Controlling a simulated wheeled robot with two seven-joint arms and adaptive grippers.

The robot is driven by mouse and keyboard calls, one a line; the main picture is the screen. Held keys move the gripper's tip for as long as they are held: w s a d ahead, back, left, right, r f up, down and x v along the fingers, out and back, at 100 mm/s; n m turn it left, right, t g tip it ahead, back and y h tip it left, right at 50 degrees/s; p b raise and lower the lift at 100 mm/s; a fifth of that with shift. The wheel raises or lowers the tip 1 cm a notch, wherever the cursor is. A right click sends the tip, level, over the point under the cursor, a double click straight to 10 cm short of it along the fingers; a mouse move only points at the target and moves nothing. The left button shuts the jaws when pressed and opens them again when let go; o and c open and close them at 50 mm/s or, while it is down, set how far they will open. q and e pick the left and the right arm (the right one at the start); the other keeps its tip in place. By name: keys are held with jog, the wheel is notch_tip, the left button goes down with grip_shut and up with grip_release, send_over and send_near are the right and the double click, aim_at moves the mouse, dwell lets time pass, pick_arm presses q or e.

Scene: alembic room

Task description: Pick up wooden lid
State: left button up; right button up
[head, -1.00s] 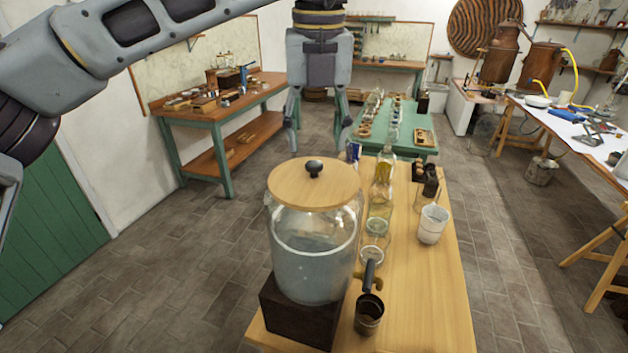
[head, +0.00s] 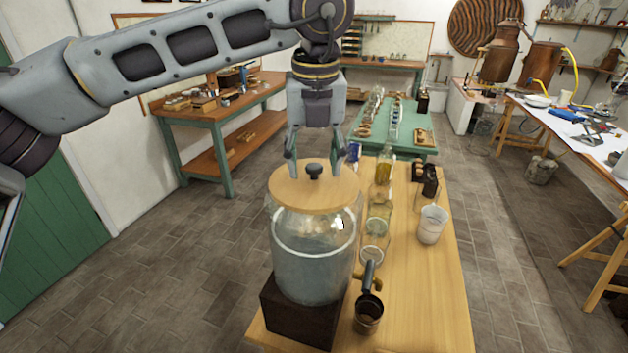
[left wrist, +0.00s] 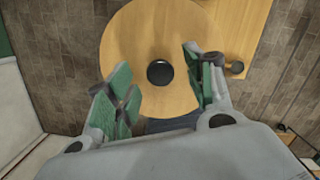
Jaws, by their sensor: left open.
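The round wooden lid (head: 290,192) with a black knob (head: 314,171) lies on top of a large glass jar (head: 312,255) of bluish liquid. My left gripper (head: 315,168) points down over the lid, its two fingers open and spread either side of the knob in the head view. In the left wrist view the lid (left wrist: 150,35) fills the middle, with the knob (left wrist: 159,73) ahead of the open green-padded fingers (left wrist: 160,95). The fingers hold nothing. I cannot tell whether the fingertips touch the lid. My right gripper is not in view.
The jar stands on a dark block (head: 298,315) at the near left of the wooden table (head: 425,300). Right of it are glass bottles (head: 380,205), a metal cup with a dark handle (head: 368,316) and a white beaker (head: 432,225). Floor left of the table is clear.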

pick_arm(q)
jog(key=shift+w+f, duration=0.1)
jog(key=shift+f, duration=0.45)
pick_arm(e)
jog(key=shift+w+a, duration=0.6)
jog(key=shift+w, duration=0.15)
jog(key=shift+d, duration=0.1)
pick_arm(q)
jog(key=c, duration=0.3)
grip_shut()
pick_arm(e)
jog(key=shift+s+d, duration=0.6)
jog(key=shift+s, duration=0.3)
